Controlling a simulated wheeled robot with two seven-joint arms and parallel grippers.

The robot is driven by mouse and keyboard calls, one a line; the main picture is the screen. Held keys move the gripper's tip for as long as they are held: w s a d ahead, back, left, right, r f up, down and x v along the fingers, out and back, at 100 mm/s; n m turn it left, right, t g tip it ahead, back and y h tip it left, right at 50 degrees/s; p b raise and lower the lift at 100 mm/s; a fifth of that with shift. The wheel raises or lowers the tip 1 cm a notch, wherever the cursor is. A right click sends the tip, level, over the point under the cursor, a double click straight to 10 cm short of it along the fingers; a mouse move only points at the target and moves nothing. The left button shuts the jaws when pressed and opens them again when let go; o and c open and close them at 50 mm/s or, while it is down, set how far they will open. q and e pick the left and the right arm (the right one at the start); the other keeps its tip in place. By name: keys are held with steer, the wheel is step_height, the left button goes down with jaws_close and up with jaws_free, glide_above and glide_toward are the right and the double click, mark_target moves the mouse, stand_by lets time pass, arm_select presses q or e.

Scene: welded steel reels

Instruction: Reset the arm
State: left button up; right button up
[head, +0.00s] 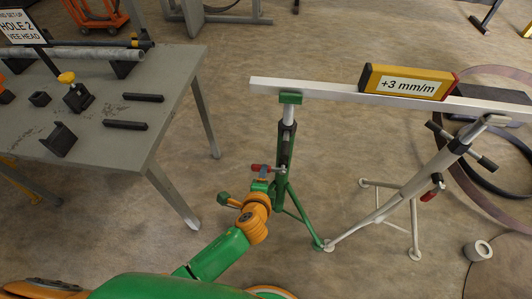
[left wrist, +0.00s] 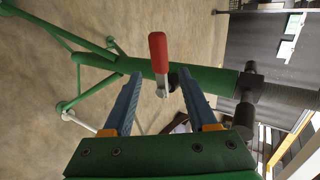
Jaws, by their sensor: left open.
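My left arm reaches up from the bottom of the head view, with its gripper (head: 261,185) at the green stand (head: 284,150), just below the stand's red-handled clamp lever (head: 260,168). In the left wrist view the two blue fingers of the left gripper (left wrist: 159,76) are spread apart. The red handle (left wrist: 157,47) shows beyond and between the fingertips, with the green post (left wrist: 210,79) running across behind. The fingers are not closed on the lever; whether either touches it, I cannot tell. My right gripper is in neither view.
A pale straight beam (head: 320,88) rests on the green stand and a grey stand (head: 430,175), carrying a yellow level (head: 408,82) labelled "+3 mm/m". A grey worktable (head: 165,100) with fixtures stands at left. Steel rings (head: 490,195) lie at right. Floor between table and stand is clear.

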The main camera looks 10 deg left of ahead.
arm_select(q)
steer(key=s+a+f+n+g+p, duration=0.3)
steer(key=s+a+f+n+p, duration=0.1)
steer(key=s, duration=0.7)
steer(key=s+a+f+n+g+p, duration=0.3)
steer(key=s+a+f+n, duration=0.1)
steer(key=s, duration=0.8)
steer(key=s+a+f+n+g+p, duration=0.4)
steer(key=s+n, duration=0.3)
steer(key=s, duration=0.4)
steer(key=shift+s+a+f+n+p, duration=0.4)
steer(key=shift+a+f, duration=0.15)
steer(key=shift+f, duration=0.2)
